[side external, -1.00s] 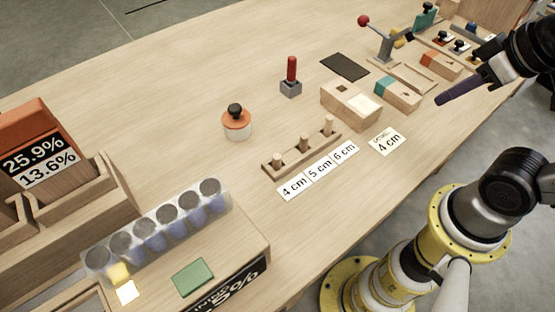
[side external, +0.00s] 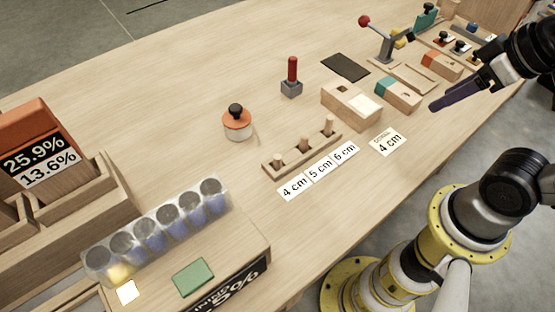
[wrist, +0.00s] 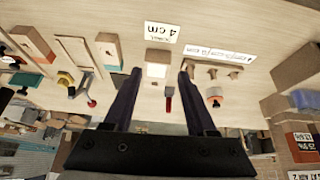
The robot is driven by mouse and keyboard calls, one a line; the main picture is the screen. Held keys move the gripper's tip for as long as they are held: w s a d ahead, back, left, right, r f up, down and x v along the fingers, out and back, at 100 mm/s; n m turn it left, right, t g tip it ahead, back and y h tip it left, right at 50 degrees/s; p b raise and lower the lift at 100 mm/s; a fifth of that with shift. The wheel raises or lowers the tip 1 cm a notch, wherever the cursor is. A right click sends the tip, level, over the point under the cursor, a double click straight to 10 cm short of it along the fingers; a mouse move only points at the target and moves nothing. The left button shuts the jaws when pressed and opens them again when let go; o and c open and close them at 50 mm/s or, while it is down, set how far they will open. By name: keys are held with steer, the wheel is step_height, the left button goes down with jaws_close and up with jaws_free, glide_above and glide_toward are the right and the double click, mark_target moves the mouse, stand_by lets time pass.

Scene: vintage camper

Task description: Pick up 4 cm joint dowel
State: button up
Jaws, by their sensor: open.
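The 4 cm dowel (side external: 278,159) is a short pale wooden peg, standing upright at the left end of a wooden holder (side external: 290,161). A 5 cm dowel (side external: 304,144) and a 6 cm dowel (side external: 328,126) stand beside it. White length labels (side external: 319,169) lie in front. My gripper (side external: 434,107), with long dark purple fingers, is at the right, above the table's front edge, well away from the holder. In the wrist view my gripper (wrist: 160,72) has its fingers apart with nothing held. The holder's dowels show small beyond the right finger there.
A "4 cm" card (side external: 387,142) lies right of the holder. Behind stand a wooden block (side external: 350,104), a red-handled tool (side external: 291,77) and an orange-topped jar (side external: 236,122). A rack of clear tubes (side external: 160,232) is at the left. Bare table lies between jar and holder.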

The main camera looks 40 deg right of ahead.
steer(key=w+a+r+n+g, duration=0.1)
steer(key=w+a+r+n, duration=0.1)
steer(key=w+r+n, duration=0.5)
steer(key=n+g, duration=0.5)
steer(key=n, duration=0.8)
glide_above(278, 156)
steer(key=f, duration=1.5)
steer(key=shift+s+d, duration=0.15)
steer(key=shift+s, duration=0.2)
steer(key=shift+w+f, duration=0.2)
steer(key=shift+f, duration=1.2)
steer(key=shift+w+f, duration=0.15)
steer(key=shift+f, duration=1.2)
steer(key=shift+c, duration=0.4)
